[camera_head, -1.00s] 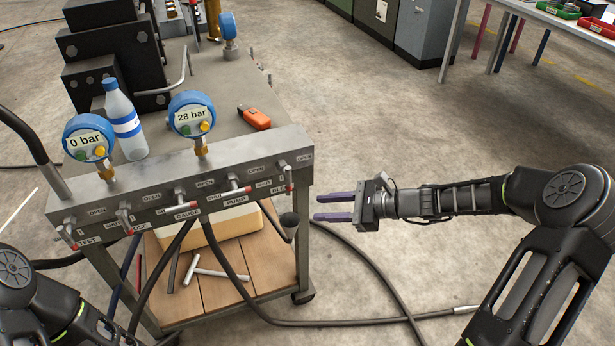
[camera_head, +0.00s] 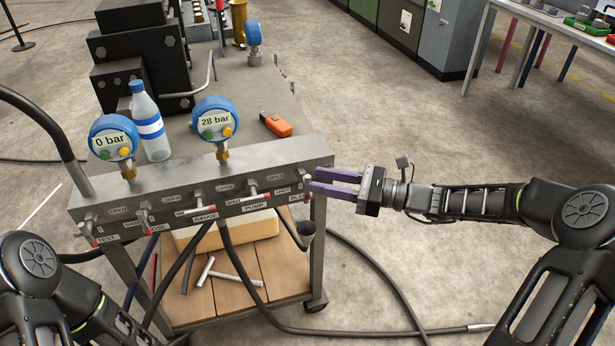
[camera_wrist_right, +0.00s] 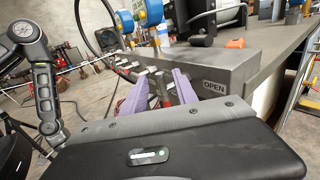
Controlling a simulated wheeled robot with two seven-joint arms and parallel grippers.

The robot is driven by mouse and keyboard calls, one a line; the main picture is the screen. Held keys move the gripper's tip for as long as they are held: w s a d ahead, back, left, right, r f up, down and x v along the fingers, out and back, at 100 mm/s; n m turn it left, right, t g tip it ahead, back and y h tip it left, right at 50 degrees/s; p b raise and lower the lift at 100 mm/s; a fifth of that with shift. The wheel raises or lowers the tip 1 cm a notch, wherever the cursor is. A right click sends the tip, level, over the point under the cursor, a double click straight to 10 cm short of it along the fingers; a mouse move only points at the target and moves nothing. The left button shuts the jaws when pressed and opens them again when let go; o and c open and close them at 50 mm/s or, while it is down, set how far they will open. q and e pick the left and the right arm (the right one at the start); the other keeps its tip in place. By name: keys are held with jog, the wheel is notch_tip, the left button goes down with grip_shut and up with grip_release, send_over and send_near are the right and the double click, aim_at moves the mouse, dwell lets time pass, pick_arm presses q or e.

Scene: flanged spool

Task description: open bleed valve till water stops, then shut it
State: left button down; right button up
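The bleed valve (camera_head: 307,180) is at the right end of the grey manifold block (camera_head: 250,158), by a partly covered label starting "BLE". My right gripper (camera_head: 312,181) is open, its purple fingertips at this valve. In the right wrist view the two fingers (camera_wrist_right: 158,88) are spread, with red-tipped valve handles between and beyond them; whether they touch one is unclear. No water is discernible. The left gauge (camera_head: 113,138) reads 0 bar and the right gauge (camera_head: 215,120) 28 bar. My left gripper is out of view.
Several other valves with red-tipped handles line the manifold front, including the pump valve (camera_head: 254,190). A water bottle (camera_head: 150,123) and an orange device (camera_head: 275,124) stand or lie on the cart top. A black hose (camera_head: 375,270) runs over the floor. Floor right of the cart is mostly clear.

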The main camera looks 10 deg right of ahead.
aim_at(307, 176)
jog(key=x, duration=0.4)
grip_shut()
dwell(0.4)
